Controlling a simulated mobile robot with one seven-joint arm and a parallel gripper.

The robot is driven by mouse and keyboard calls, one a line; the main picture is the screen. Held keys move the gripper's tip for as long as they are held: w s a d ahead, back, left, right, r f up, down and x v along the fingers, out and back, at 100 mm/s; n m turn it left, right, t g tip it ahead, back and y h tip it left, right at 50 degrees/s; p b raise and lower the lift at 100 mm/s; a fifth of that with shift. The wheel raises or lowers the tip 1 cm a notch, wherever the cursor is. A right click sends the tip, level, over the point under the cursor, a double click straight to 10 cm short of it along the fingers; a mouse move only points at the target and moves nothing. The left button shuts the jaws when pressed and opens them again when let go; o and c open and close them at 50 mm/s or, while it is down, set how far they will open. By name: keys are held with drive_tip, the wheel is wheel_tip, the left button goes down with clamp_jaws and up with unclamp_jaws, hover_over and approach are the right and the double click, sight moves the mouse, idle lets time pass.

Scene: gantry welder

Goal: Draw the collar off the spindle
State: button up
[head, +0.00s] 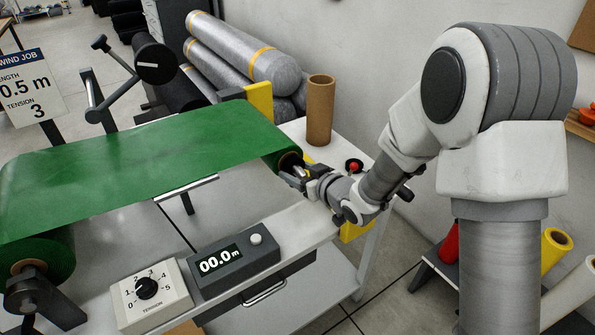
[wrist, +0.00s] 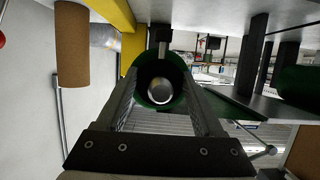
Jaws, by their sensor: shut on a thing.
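In the wrist view, the two fingers of my gripper (wrist: 160,82) lie on either side of the round silver spindle end (wrist: 159,90). The green roll also shows there as a ring (wrist: 160,106) around it. My gripper is shut on what I take to be the collar. Its outline cannot be told clearly from the spindle and core.
A brown cardboard tube (head: 320,110) stands on the bench behind my gripper, near a red knob (head: 354,166). A yellow bracket (head: 259,103) stands behind the roll. A tension dial box (head: 150,296) and a length counter (head: 234,262) sit at the front.

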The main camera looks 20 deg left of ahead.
drive_tip(key=s+d+b, duration=0.1)
drive_tip(key=s+d, duration=0.4)
drive_tip(key=d, duration=0.1)
drive_tip(key=shift+s+d, duration=0.35)
idle(1.0)
idle(0.3)
